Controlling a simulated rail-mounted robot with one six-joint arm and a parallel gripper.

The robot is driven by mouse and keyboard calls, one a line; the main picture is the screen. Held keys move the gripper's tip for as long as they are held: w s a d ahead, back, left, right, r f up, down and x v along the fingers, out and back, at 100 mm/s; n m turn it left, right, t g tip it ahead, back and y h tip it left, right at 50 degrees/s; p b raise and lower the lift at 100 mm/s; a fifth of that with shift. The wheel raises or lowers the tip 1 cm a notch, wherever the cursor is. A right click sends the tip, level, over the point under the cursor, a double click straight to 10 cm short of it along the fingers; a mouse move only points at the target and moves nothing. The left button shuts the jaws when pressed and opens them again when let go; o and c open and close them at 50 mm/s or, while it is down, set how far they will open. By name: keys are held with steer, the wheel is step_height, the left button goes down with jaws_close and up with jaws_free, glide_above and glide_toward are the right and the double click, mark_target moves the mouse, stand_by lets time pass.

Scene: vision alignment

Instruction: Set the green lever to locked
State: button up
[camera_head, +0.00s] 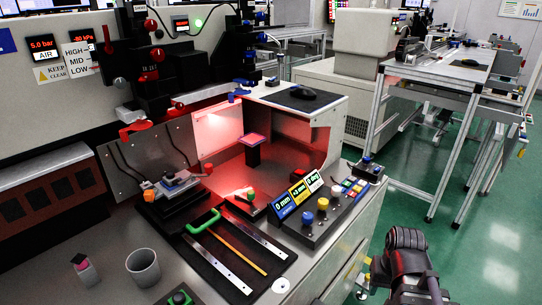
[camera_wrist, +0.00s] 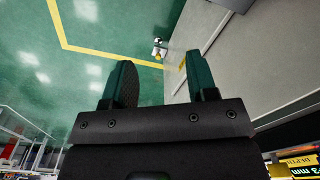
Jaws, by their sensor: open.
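In the wrist view my gripper (camera_wrist: 155,82) is open and empty, with green fingers apart over the green floor. My arm shows at the lower right of the head view, right of the bench and well apart from both green parts.
A console (camera_head: 318,215) with three displays and coloured knobs stands on the bench's right side. Left of it are metal rulers and a yellow rod on the black plate. A grey cup (camera_head: 143,268) stands front left. A red-lit chamber with a small pedestal (camera_head: 253,155) is behind.

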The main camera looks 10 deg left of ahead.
step_height(320, 180, up, 11)
steer(key=w+p, duration=0.2)
steer(key=p, duration=0.6)
step_height(320, 180, up, 8)
steer(key=m+p, duration=0.7)
steer(key=p, duration=0.1)
glide_above(251, 191)
step_height(251, 191, down, 10)
steer(key=b, duration=1)
steer(key=shift+s+f+b, duration=0.15)
steer(key=shift+f+b, duration=0.05)
steer(key=shift+b, duration=0.15)
steer(key=shift+r, duration=0.15)
steer(key=c, duration=0.9)
